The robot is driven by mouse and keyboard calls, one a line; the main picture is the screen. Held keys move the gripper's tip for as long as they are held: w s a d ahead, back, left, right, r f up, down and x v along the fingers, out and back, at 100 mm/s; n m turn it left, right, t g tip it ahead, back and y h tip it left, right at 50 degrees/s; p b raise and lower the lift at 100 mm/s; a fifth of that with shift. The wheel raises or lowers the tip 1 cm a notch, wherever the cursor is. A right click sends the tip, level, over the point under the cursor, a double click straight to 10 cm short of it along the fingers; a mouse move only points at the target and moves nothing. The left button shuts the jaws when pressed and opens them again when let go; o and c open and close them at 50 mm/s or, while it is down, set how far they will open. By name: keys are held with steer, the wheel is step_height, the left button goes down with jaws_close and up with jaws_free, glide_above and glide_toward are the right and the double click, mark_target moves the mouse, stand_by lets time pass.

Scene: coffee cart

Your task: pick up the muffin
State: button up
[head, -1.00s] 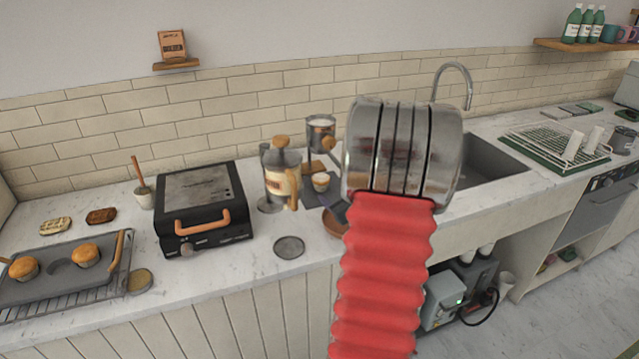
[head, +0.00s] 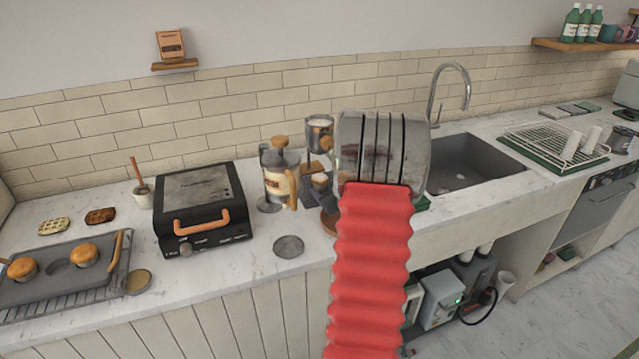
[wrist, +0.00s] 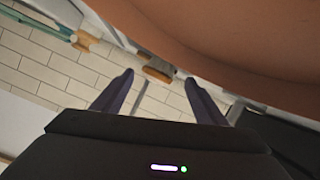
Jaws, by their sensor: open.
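Two golden-brown muffins sit in a dark grey muffin tin (head: 55,293) at the far left of the head view. One muffin (head: 84,255) is toward the tin's right end and the other muffin (head: 22,268) toward its left, with an empty cup between them. My gripper (wrist: 158,88) shows in the wrist view with two dark fingers apart and nothing between them. In the head view my arm hides the gripper, well to the right of the tin. No muffin can be made out for sure in the wrist view.
A black grill press (head: 203,210) and a French press (head: 279,180) stand between the tin and my arm. A small round grey lid (head: 288,246) lies on the counter. The sink (head: 470,165) is behind my arm. A large brown curved surface (wrist: 240,45) fills the wrist view's upper right.

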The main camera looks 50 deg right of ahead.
mark_target(323, 182)
steer(key=shift+x, duration=2.5)
steer(key=shift+r, duration=0.1)
steer(key=shift+c, duration=0.2)
steer(key=c, duration=1.2)
steer(key=shift+r, duration=0.1)
steer(key=shift+r, duration=1.45)
steer(key=shift+s+r, duration=0.1)
steer(key=shift+r, duration=0.15)
steer(key=s+a, duration=0.3)
steer(key=s, duration=0.2)
steer(key=s+a, duration=0.3)
steer(key=s, duration=0.2)
steer(key=s+a, duration=0.3)
steer(key=s, duration=0.2)
steer(key=shift+s, duration=0.1)
